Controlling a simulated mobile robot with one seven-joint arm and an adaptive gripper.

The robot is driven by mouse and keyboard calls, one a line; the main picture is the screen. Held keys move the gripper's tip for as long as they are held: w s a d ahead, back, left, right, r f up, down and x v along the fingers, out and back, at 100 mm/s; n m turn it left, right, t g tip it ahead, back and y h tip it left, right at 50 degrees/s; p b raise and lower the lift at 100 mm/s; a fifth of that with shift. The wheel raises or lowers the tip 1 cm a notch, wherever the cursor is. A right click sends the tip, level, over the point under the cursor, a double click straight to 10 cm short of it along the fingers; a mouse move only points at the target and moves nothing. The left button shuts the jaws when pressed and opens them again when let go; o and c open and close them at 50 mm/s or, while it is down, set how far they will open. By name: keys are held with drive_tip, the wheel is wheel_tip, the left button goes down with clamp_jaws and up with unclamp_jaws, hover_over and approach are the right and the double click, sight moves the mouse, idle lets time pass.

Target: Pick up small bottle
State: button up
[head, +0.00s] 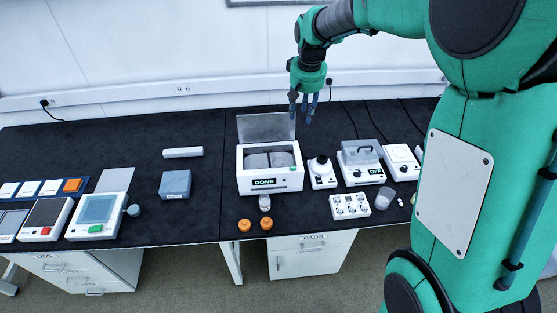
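A small clear bottle (265,202) stands on the black bench, just in front of the white box device with the "DONE" display. It is tiny in this view, and I cannot tell whether it has a cap. My gripper (303,110) hangs pointing down over the back of the bench, well above and behind the bottle, slightly to its right. Its fingers look spread apart with nothing between them. It is not touching the bottle.
The "DONE" device (270,180) has its lid raised behind the bottle. Two orange caps (255,224) lie near the front edge. A white tube rack (350,206), a clear cup (385,197) and the "OFF" device (361,163) stand right.

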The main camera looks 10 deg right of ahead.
drive_tip(key=w+a+f+g+p, duration=0.1)
drive_tip(key=w+a+f+p, duration=0.2)
drive_tip(key=w+f, duration=0.75)
drive_tip(key=g+p, duration=0.1)
drive_tip(key=p, duration=0.2)
hover_over(279, 157)
wheel_tip(279, 157, down, 13)
drive_tip(key=shift+w+f+n, duration=0.1)
drive_tip(key=shift+w+n, duration=0.15)
drive_tip(key=shift+n, duration=0.25)
drive_tip(key=shift+f+p, duration=0.35)
drive_tip(key=shift+f, duration=3.95)
drive_tip(key=shift+s+f+p, duration=0.1)
drive_tip(key=shift+f+p, duration=0.35)
drive_tip(key=shift+f, duration=2.1)
